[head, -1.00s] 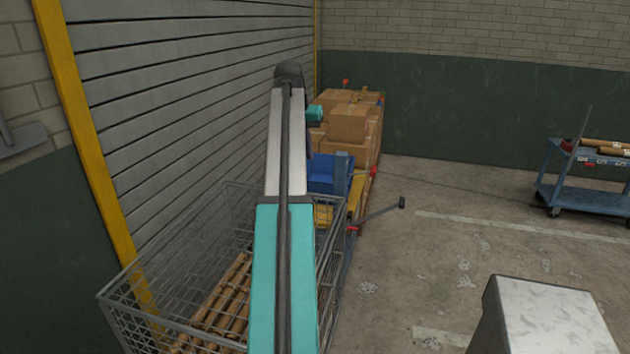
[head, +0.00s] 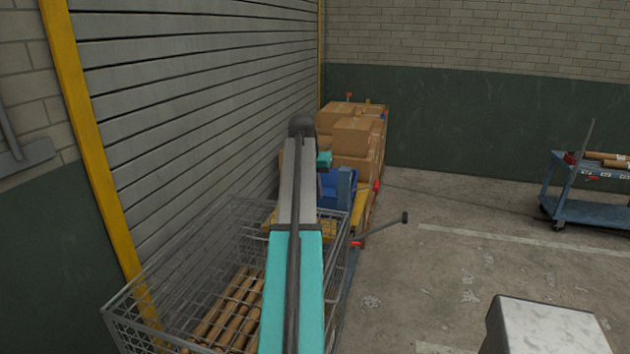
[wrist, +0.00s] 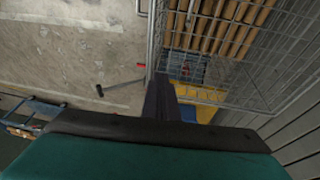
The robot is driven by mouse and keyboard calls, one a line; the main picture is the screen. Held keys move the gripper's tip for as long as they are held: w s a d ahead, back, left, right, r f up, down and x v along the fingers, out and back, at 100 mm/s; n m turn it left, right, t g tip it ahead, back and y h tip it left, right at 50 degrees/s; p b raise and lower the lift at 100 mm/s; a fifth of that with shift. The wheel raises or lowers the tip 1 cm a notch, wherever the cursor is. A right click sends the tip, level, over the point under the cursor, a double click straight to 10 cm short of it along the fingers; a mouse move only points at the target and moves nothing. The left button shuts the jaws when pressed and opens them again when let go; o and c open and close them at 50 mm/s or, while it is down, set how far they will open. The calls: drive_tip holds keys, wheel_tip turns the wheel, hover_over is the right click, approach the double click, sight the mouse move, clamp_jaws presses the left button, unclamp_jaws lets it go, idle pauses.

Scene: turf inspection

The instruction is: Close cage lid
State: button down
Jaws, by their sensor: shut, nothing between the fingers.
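The wire mesh cage (head: 125,312) stands at the lower left of the head view, beside the shutter. Several brown tubes (head: 222,312) lie inside it and show through the mesh. My teal and grey arm reaches over the cage's right part and hides some of it. In the wrist view the cage mesh (wrist: 262,62) fills the upper right, with the tubes (wrist: 215,38) behind it. I cannot tell which mesh panel is the lid. My gripper (wrist: 160,98) shows as a dark shut block near the cage's edge, holding nothing. Whether it touches the mesh is unclear.
A blue and yellow cart or stand (head: 338,190) with a protruding handle (head: 385,229) is just beyond the cage. Stacked cardboard boxes (head: 355,140) are behind it. A blue trolley (head: 590,212) stands at the right. The concrete floor (head: 440,265) between is open.

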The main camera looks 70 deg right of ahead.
drive_tip(key=shift+s+f+p, duration=0.25)
drive_tip(key=shift+s+f, duration=0.05)
drive_tip(key=shift+f, duration=0.65)
drive_tip(key=shift+s+f+p, duration=0.2)
drive_tip(key=shift+s+f, duration=0.05)
drive_tip(key=shift+f, duration=0.7)
